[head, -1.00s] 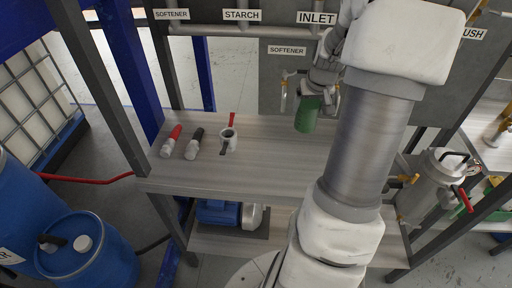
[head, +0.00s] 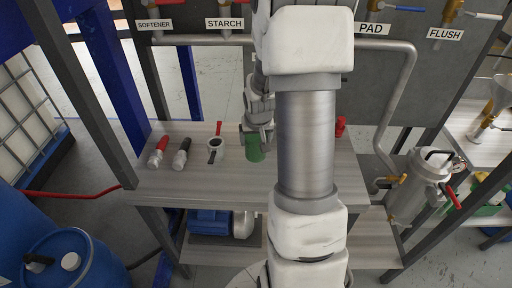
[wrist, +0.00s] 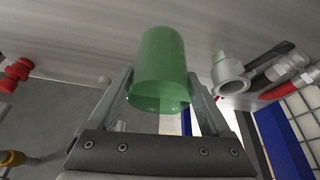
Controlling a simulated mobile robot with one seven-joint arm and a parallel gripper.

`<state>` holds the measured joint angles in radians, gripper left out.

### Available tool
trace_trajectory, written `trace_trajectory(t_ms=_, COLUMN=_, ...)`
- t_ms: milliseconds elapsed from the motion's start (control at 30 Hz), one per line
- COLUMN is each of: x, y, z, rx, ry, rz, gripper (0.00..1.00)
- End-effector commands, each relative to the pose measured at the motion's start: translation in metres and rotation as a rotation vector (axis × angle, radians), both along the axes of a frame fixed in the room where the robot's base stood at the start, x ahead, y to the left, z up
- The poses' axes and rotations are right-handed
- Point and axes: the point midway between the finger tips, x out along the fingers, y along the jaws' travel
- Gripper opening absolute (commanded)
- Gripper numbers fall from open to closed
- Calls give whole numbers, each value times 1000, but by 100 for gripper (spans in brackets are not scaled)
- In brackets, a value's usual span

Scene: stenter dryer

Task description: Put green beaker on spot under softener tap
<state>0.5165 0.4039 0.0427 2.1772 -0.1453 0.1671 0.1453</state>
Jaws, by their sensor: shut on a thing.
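A SOFTENER label (head: 154,25) shows at the upper left of the head view.
The cup-like fitting (head: 216,150), a black-ended fitting (head: 182,154) and a red-ended fitting (head: 158,151) lie left on the bench (head: 200,184). A red part (head: 340,126) stands right of my arm. Pipes and a metal vessel (head: 428,180) are at the right.

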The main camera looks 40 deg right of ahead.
Motion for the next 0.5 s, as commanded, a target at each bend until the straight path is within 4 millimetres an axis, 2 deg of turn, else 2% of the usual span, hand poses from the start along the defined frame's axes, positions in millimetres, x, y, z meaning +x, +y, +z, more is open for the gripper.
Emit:
trace_trajectory(t_ms=100, x=-1, y=1, z=-20, rx=3, ry=6, rz=1, gripper=28)
trace_trajectory(t_ms=200, x=-1, y=1, z=-31, rx=2, ry=5, rz=1, gripper=28)
trace_trajectory(t_ms=500, x=0, y=0, z=-34, rx=0, ry=1, rz=0, gripper=28)
